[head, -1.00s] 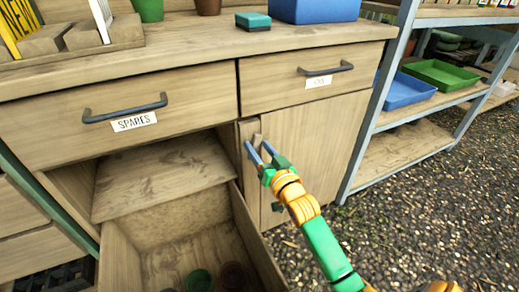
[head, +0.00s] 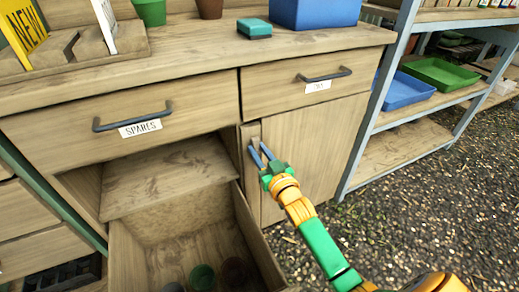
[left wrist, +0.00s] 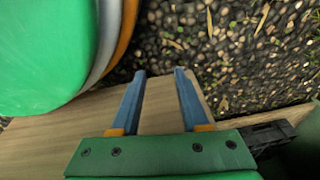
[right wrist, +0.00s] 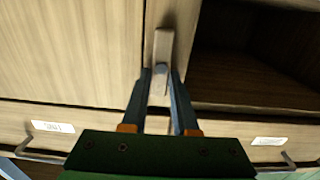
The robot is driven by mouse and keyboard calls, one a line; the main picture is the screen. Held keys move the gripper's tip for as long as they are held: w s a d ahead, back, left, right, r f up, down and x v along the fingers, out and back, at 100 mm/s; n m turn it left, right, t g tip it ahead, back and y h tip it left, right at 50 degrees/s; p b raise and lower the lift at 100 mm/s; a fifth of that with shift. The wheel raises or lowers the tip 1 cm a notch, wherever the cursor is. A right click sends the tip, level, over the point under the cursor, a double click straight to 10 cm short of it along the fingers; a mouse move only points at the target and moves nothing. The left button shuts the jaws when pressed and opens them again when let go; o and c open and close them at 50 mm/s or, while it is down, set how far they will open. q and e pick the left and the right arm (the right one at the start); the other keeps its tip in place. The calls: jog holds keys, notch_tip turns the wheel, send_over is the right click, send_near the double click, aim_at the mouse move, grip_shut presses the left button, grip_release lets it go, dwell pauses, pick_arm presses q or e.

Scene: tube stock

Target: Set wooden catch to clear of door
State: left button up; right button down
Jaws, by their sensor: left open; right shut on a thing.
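The wooden catch (right wrist: 162,48) is a small pale bar on the post left of the cupboard door (head: 318,150). In the right wrist view it stands roughly upright, along the post and beside the door edge. My right gripper (head: 258,153) is at the catch; in the right wrist view its fingertips (right wrist: 160,82) close on a small grey part at the bar's end. The fingers partly hide the catch in the head view. The door looks shut. My left gripper (left wrist: 160,75) is open and empty, seen only in the left wrist view.
Left of the post, an open, pulled-out lower drawer (head: 258,240) holds dark pots. Above are the SPARES drawer (head: 75,118) and another handled drawer (head: 270,85). A metal shelf rack (head: 385,90) stands right of the cupboard. Gravel ground (head: 440,205) lies in front.

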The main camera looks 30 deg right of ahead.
jog(key=c, duration=0.7)
grip_release()
jog(key=shift+s, duration=0.25)
pick_arm(q)
jog(key=shift+s+a+r+p, duration=0.25)
jog(key=shift+s+a+p, duration=0.5)
jog(key=shift+s+p, duration=0.2)
pick_arm(e)
jog(key=s, duration=0.6)
jog(key=shift+s+a, duration=0.2)
jog(key=shift+s, duration=0.1)
